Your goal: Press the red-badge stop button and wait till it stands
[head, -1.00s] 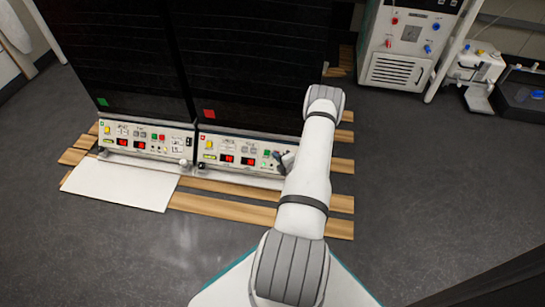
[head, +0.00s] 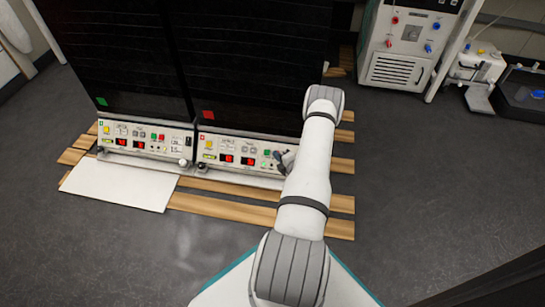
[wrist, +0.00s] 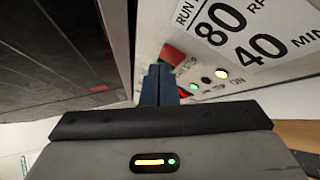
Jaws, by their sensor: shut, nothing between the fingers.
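The red-badge shaker is the right of two dark cabinets, with a red badge (head: 208,114) at its lower left and a white control panel (head: 232,151) below. Its displays are lit red and a green button (head: 267,153) shows. My gripper (head: 281,157) is shut and empty at the panel's right end, hiding the spot beside the green button. In the wrist view its fingertips (wrist: 160,70) are close to a red button (wrist: 173,54), partly covering it; I cannot tell whether they touch. Platform motion cannot be seen.
The green-badge cabinet's panel (head: 147,139) stands directly left. A label (wrist: 247,25) reads RUN 80 RPM, 40 MIN. A white board (head: 118,186) lies on the wooden slats in front. Another white unit (head: 402,45) stands at the back right. Floor to the right is open.

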